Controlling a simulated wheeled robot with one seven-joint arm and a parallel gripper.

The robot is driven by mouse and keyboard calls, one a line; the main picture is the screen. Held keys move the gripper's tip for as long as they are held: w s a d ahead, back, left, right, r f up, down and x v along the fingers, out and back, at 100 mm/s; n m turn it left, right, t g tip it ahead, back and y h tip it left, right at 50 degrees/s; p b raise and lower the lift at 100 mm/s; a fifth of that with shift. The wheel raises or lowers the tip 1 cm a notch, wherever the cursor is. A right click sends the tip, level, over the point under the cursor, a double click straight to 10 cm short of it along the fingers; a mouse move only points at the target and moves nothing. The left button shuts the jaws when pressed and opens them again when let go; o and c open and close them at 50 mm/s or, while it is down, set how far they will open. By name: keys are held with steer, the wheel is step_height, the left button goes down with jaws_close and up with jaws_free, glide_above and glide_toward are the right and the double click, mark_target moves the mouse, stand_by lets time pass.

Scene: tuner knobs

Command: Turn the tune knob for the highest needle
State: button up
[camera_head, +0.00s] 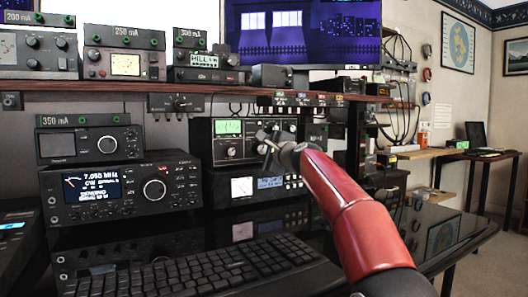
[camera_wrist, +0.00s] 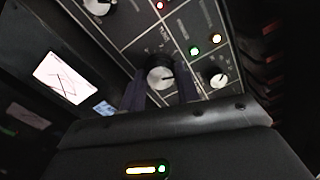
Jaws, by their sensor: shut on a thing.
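The tuner (camera_head: 237,150) is a black box with a green-lit meter (camera_head: 229,127) and several knobs, below the shelf. The meter's needle is too small to read in the head view. My gripper (camera_head: 270,143) is at the right part of its front panel. In the wrist view a round knob with a pale face and dark pointer line (camera_wrist: 160,77) sits between the two dark fingers of my gripper (camera_wrist: 160,90), which is shut on it. The knob's label is not readable. The head view hides this knob behind my gripper.
In the wrist view a smaller knob (camera_wrist: 218,79) and green and amber lights lie right of the held knob. A white meter with crossing dark lines (camera_wrist: 61,78) is at the left.

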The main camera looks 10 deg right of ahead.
steer(key=shift+f, duration=0.1)
steer(key=o, duration=1)
steer(key=shift+b+v, duration=1.75)
steer(key=shift+v, duration=2.15)
